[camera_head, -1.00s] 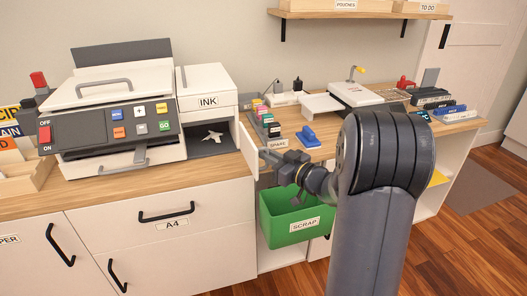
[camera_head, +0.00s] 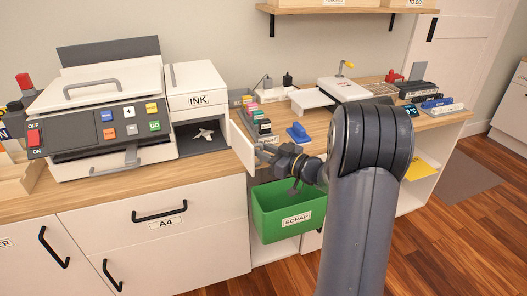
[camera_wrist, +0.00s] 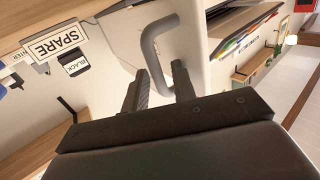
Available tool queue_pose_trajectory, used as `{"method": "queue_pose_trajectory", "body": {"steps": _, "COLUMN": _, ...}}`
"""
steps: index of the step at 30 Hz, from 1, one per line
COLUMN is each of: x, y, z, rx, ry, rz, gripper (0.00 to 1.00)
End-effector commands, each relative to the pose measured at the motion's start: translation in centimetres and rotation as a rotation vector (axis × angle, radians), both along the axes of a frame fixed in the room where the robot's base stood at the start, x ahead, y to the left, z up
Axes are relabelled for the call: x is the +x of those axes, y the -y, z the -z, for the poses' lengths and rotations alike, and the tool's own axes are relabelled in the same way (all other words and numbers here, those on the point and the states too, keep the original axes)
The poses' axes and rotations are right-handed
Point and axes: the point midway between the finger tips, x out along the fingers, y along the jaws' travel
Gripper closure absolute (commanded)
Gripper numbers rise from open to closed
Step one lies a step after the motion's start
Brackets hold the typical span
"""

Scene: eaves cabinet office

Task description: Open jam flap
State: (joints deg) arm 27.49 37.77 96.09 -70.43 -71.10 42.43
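The jam flap (camera_head: 240,148) is a white panel at the right of the ink unit (camera_head: 196,88). It stands swung out toward me, clear of the dark compartment. A crumpled white paper (camera_head: 204,135) lies inside the compartment. In the wrist view the white flap (camera_wrist: 118,78) carries a grey bar handle (camera_wrist: 152,52). My gripper (camera_wrist: 160,75) has its two fingers apart, with the lower part of the handle between them; a gap shows beside the right finger. In the head view my gripper (camera_head: 266,152) is at the flap's right face, its tips partly hidden.
The printer (camera_head: 100,115) stands left of the ink unit. A green scrap bin (camera_head: 288,212) hangs below my gripper. Ink cartridges (camera_head: 260,125) and a blue stapler-like object (camera_head: 299,133) are on the counter behind it. A SPARE label (camera_wrist: 57,43) shows close by.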

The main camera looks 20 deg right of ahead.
Motion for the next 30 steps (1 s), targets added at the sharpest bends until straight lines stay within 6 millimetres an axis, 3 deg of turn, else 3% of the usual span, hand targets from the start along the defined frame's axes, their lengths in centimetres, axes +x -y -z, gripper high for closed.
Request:
{"method": "queue_pose_trajectory", "body": {"steps": 11, "x": -0.4, "y": 0.3, "z": 0.2, "rx": 0.000, "ry": -0.005, "rz": 0.003, "gripper": 0.67}}
{"method": "queue_pose_trajectory", "body": {"steps": 24, "x": -6.7, "y": 4.8, "z": 0.1, "rx": 0.001, "ry": -0.004, "rz": 0.005, "gripper": 0.67}}
{"method": "queue_pose_trajectory", "body": {"steps": 30, "x": -8.4, "y": 6.0, "z": 0.1, "rx": 0.000, "ry": -0.003, "rz": 0.002, "gripper": 0.67}}
